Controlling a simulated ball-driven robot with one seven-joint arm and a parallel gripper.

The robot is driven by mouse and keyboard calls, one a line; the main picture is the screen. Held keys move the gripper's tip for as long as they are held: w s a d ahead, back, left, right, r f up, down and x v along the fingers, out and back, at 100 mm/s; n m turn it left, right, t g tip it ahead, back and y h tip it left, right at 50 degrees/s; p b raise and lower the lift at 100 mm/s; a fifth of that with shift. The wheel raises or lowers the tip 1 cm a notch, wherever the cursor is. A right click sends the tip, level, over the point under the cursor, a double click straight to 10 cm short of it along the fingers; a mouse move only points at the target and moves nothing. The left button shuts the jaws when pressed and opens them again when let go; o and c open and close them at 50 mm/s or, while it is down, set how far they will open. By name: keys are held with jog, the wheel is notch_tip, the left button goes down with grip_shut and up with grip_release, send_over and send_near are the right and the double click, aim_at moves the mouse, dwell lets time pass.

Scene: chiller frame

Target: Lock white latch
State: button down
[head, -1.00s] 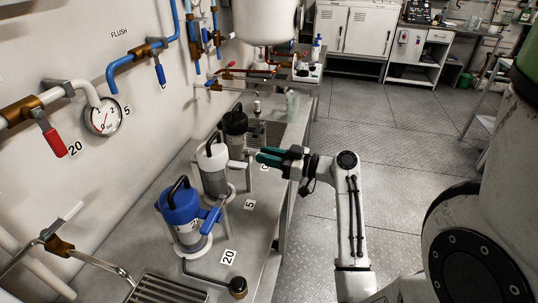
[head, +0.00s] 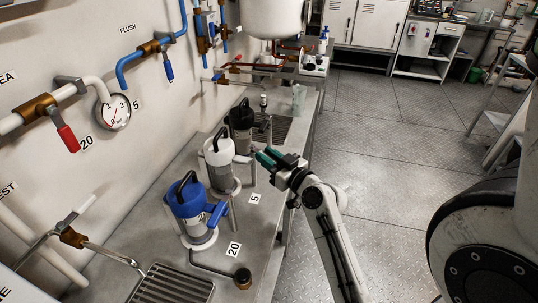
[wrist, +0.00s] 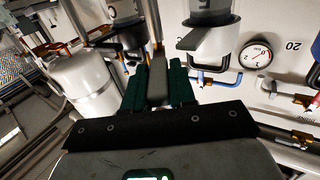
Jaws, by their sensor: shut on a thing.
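The white canister (head: 219,152) stands on the bench between a blue and a black one. Its white latch (head: 242,158) sticks out to the right, towards my gripper (head: 266,159). My gripper has green fingers and reaches in from the right, beside the white canister. A canister with a pale collar (wrist: 205,42) hangs inverted in the wrist view.
The blue canister (head: 187,205) with its blue lever is nearer. The black canister (head: 241,122) is just beyond. A drain grate (head: 172,285) lies at the front of the bench. Wall pipes and a gauge (head: 114,112) are on the left. Open floor (head: 370,140) lies right of the bench.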

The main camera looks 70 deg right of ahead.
jog(key=c, duration=1)
grip_release()
jog(key=shift+s+a+f+b, duration=0.1)
jog(key=shift+s+a+b, duration=0.2)
jog(key=shift+s, duration=0.15)
jog(key=b+v, duration=0.3)
jog(key=v, duration=0.6)
jog(key=shift+s, duration=0.35)
jog(key=shift+a, duration=0.1)
jog(key=shift+c, duration=0.5)
